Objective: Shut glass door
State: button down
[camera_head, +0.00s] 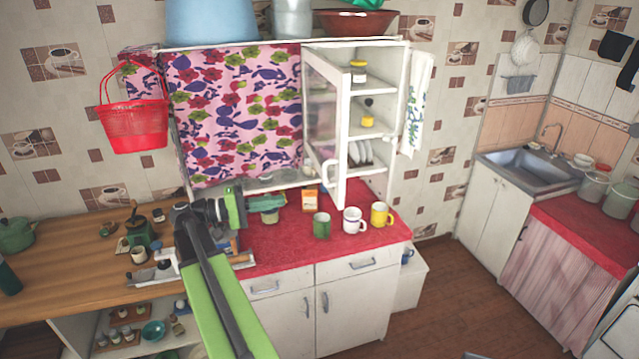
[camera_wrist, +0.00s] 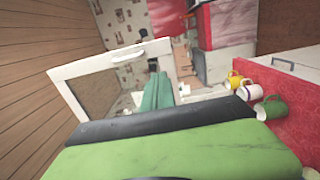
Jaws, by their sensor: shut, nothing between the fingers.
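The glass door (camera_head: 341,130) is white-framed and stands open, swung out from the right side of the white wall cabinet, whose shelves show beside it. Its white handle (camera_head: 329,173) is low on the free edge. In the wrist view the door's white frame (camera_wrist: 85,67) and handle (camera_wrist: 128,57) show beyond my gripper. My gripper (camera_head: 281,202) is shut and empty, left of the door's lower part and low over the red counter. Its green fingers (camera_wrist: 157,88) overlap the door's frame in the wrist view; I cannot tell whether they touch it.
A green mug (camera_head: 321,225), a white mug (camera_head: 352,220) and a yellow mug (camera_head: 381,214) stand on the red counter (camera_head: 285,245) below the door. An orange box (camera_head: 309,199) is close to my gripper. Jars and plates (camera_head: 358,154) fill the cabinet shelves.

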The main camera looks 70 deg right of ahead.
aim_at(334, 193)
jog(key=x, duration=1.4)
jog(key=shift+w+f, duration=0.1)
jog(key=shift+f, duration=0.1)
